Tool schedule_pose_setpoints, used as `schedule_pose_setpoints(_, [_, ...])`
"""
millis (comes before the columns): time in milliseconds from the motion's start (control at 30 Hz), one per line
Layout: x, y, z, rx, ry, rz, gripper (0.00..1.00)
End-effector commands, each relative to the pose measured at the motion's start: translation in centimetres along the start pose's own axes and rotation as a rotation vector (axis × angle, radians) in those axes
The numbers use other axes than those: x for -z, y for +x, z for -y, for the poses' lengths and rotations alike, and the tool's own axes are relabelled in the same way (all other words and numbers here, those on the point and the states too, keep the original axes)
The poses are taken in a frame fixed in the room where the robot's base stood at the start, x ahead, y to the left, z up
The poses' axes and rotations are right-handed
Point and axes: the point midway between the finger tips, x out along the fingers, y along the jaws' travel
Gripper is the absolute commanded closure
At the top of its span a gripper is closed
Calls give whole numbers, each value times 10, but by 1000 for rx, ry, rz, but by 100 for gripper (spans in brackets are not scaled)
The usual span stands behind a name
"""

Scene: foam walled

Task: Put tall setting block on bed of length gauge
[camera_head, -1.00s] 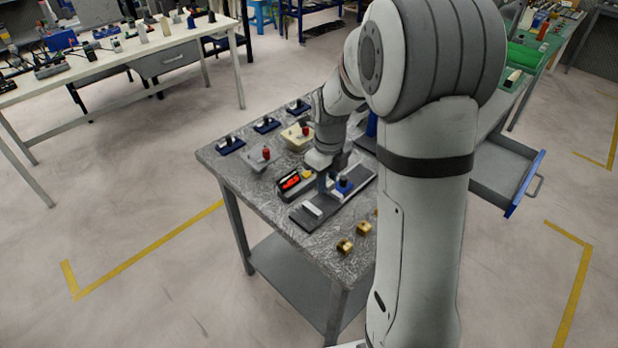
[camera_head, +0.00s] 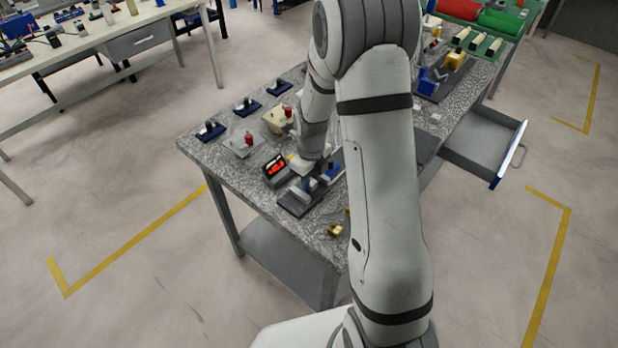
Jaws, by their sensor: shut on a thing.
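The length gauge has a dark flat bed (camera_head: 290,207) near the front of the speckled table, with a blue part (camera_head: 332,171) at its far right end. My gripper (camera_head: 309,186) is low over the bed, left of the blue part, pointing down. It is shut on a small block, mostly hidden by the fingers; I take this as the tall setting block. Whether the block touches the bed is too small to tell. A readout with red digits (camera_head: 275,165) stands just left of the gripper.
Gold blocks (camera_head: 335,230) lie by the front edge, partly behind my arm. Beige and grey fixtures with red knobs (camera_head: 248,139) and several blue stands (camera_head: 211,131) are at the left. An open drawer (camera_head: 485,150) juts out at the right.

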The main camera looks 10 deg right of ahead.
Motion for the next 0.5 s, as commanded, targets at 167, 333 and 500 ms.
schedule_pose_setpoints(167, [0,0,0,1,-1,1,100])
schedule_pose_setpoints(333, [0,3,0,0,-1,0,71])
schedule_pose_setpoints(500, [0,2,-1,0,-2,0,64])
